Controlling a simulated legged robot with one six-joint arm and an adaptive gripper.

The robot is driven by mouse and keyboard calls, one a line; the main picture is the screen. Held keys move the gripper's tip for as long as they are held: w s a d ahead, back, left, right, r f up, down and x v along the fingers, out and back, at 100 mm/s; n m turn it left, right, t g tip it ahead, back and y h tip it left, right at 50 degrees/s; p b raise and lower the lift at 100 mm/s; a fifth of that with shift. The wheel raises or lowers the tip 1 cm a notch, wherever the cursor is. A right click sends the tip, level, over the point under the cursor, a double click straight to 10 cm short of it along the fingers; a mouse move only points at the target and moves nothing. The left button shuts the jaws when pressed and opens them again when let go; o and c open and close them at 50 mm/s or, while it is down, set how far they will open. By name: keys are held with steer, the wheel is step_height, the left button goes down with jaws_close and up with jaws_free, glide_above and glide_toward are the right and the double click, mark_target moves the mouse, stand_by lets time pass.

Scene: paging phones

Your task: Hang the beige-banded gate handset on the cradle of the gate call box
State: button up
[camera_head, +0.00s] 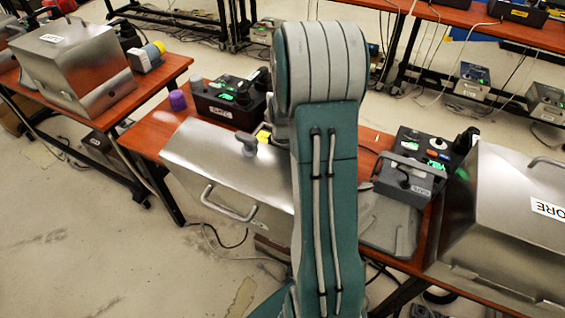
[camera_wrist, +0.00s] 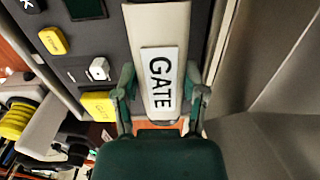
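In the wrist view, a beige handset (camera_wrist: 157,22) with a white GATE label runs down from the top edge. The fingers of my gripper (camera_wrist: 159,80) flank it closely, with their tips against its sides. Its far end is out of frame. In the head view my own arm hides the gripper. A grey rounded piece (camera_head: 248,141) shows left of the arm; I cannot tell whether it is part of the handset. A dark call box (camera_head: 227,100) stands behind, with a small label that seems to read GATE. Its cradle cannot be made out.
A dark panel (camera_wrist: 75,45) with yellow buttons lies beside the handset in the wrist view. A metal cover (camera_head: 215,160) stands left of my arm. Another dark box (camera_head: 409,178) and a large metal case (camera_head: 505,215) stand to the right. A purple cylinder (camera_head: 178,100) stands at the left.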

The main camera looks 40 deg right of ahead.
steer(key=shift+o, duration=0.9)
steer(key=shift+d, duration=0.1)
steer(key=shift+a+r, duration=0.25)
steer(key=shift+a, duration=1)
steer(key=shift+d+r, duration=0.15)
steer(key=shift+d, duration=0.1)
steer(key=r, duration=0.1)
steer(key=d+r, duration=0.1)
steer(key=r, duration=0.2)
steer(key=shift+d, duration=0.25)
step_height(320, 180, up, 8)
steer(key=a, duration=0.1)
steer(key=shift+f, duration=0.25)
